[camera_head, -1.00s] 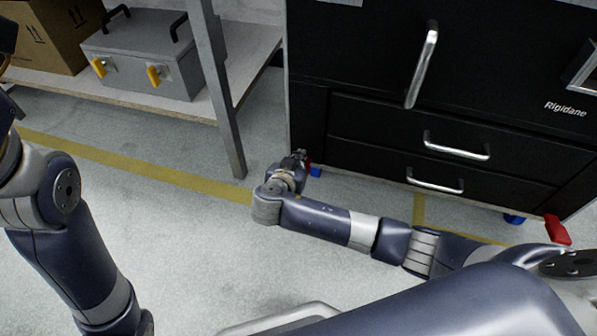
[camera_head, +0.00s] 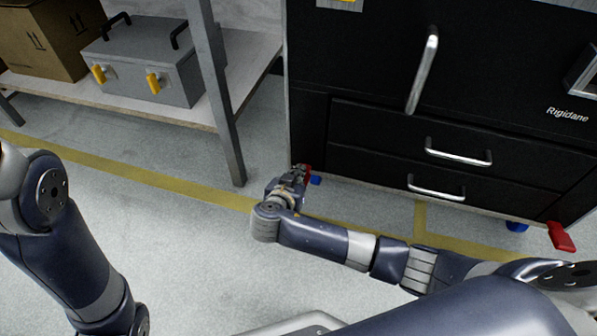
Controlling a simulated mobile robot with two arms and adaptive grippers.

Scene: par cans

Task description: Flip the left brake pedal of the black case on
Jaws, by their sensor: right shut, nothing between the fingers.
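The black case (camera_head: 365,70) is a large drawer cabinet with silver handles, standing on blue castors. Its left brake pedal (camera_head: 307,170) is a small red piece at the lower left corner, mostly hidden by my right gripper. My right gripper (camera_head: 299,172) is shut with nothing between its fingers, right at this pedal; I cannot tell whether they touch. A second red pedal (camera_head: 562,236) sticks out at the lower right corner. My left arm comes in at the left edge, and its gripper is out of view.
A shelf (camera_head: 150,110) at the left holds a grey toolbox (camera_head: 140,60) with yellow latches and a cardboard box (camera_head: 50,40). Its metal leg (camera_head: 225,130) stands left of the case. The grey floor with yellow lines is clear.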

